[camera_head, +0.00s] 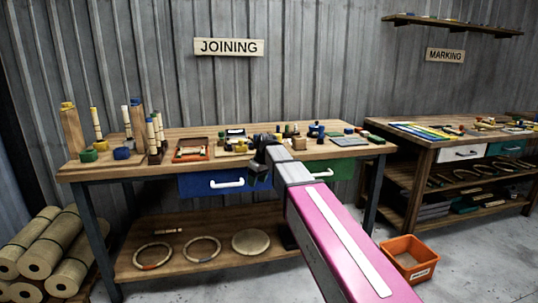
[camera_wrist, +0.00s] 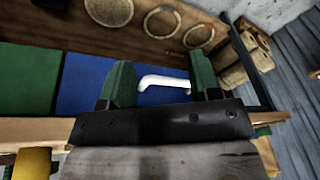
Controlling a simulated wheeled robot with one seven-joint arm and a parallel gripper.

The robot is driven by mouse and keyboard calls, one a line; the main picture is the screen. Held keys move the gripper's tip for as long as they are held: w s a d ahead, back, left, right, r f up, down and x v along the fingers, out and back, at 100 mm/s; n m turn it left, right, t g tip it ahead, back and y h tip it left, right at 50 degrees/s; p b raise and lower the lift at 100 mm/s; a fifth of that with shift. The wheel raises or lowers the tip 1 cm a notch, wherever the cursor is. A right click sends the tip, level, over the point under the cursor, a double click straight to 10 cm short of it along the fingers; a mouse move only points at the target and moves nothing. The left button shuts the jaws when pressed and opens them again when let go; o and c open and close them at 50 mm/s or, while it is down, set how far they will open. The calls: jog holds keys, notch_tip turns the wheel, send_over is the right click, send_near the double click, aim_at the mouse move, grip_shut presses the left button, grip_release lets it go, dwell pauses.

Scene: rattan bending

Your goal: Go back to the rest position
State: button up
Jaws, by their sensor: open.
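My gripper (camera_head: 262,168) is in front of the joining bench, at about the height of its top edge, with my pink arm reaching in from the lower right. In the wrist view its two green fingers (camera_wrist: 163,85) are apart with nothing held. The blue drawer (camera_head: 198,184) with a white handle (camera_head: 227,184) is just left of my gripper in the head view and looks shut. In the wrist view the handle (camera_wrist: 163,81) shows between the fingers, beyond them; the distance is hard to tell.
The joining bench top (camera_head: 140,165) carries blocks, posts and trays close to my gripper. A green drawer (camera_head: 330,170) is partly behind my arm. Rings lie on the lower shelf (camera_head: 215,233). An orange crate (camera_head: 409,258) stands on the floor at right, rolled bundles (camera_head: 45,250) at left.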

jog(key=s+d+f+m+h, duration=0.1)
jog(key=s+d+f+m, duration=0.4)
jog(key=s+d+f, duration=0.6)
jog(key=s+d+f+m+g+h, duration=0.1)
jog(key=s+d+f+m, duration=0.4)
jog(key=s+d+f, duration=0.5)
jog(key=d+f, duration=0.3)
jog(key=f, duration=0.1)
jog(key=shift+s+f+h, duration=0.25)
jog(key=shift+s+h, duration=0.15)
